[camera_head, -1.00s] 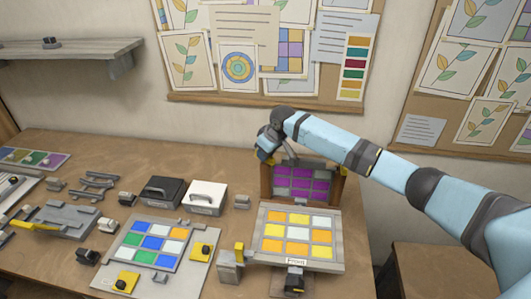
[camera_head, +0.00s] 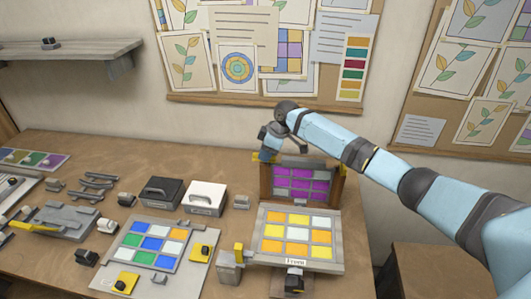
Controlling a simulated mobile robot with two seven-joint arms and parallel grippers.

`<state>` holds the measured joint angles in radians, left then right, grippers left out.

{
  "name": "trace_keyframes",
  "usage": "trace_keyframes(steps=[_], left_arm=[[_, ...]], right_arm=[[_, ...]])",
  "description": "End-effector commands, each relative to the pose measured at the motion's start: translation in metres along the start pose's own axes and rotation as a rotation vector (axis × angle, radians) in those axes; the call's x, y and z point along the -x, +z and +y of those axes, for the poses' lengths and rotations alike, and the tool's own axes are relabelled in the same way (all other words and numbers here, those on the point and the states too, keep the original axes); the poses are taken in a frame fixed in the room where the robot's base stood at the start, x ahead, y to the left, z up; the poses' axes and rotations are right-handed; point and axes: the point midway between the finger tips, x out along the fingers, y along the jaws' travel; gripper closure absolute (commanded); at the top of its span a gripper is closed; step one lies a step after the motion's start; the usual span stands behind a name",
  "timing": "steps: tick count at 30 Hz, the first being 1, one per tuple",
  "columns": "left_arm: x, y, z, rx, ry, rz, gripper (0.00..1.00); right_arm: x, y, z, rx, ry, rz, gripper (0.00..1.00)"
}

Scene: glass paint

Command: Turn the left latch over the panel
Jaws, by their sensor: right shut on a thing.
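The upright wooden frame (camera_head: 265,188) stands at the back of the right work area and holds a panel of purple panes (camera_head: 302,183). My right gripper (camera_head: 266,156) is at the frame's upper left corner, shut on the left latch (camera_head: 256,157), of which a little yellow shows; the fingers hide most of it. The right latch (camera_head: 343,170) is a small yellow piece at the upper right corner. My left gripper is not in view.
A grey board with yellow, orange and white panes (camera_head: 297,230) lies in front of the frame. A board with blue, green and white panes (camera_head: 155,248), a black box (camera_head: 161,191) and a white box (camera_head: 205,198) are to the left. A shelf (camera_head: 75,48) is at upper left.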

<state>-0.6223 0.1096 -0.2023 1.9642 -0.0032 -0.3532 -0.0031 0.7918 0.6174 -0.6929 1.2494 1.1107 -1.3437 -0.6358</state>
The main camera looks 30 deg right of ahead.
Motion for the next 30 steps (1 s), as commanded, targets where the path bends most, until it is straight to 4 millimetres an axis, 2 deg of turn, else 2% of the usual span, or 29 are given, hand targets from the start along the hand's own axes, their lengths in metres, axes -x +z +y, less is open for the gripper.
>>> trace_keyframes(steps=[11, 12, 13, 23, 26, 30], left_arm=[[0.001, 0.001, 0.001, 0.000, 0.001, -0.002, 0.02], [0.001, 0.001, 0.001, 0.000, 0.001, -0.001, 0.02], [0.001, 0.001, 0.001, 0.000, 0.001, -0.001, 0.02], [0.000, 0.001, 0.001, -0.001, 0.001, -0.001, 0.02], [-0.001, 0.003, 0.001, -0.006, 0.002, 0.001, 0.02], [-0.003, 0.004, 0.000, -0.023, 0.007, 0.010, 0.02]], right_arm=[[0.001, 0.000, 0.001, 0.002, 0.000, 0.000, 1.00], [0.001, 0.000, 0.001, 0.002, 0.000, 0.000, 0.68], [0.001, 0.000, 0.001, 0.002, 0.001, 0.000, 0.62], [0.003, 0.000, 0.001, 0.002, 0.000, 0.000, 0.62], [0.012, 0.001, 0.001, 0.001, 0.002, 0.000, 0.62], [0.038, 0.001, 0.002, 0.003, 0.004, 0.001, 0.62]])
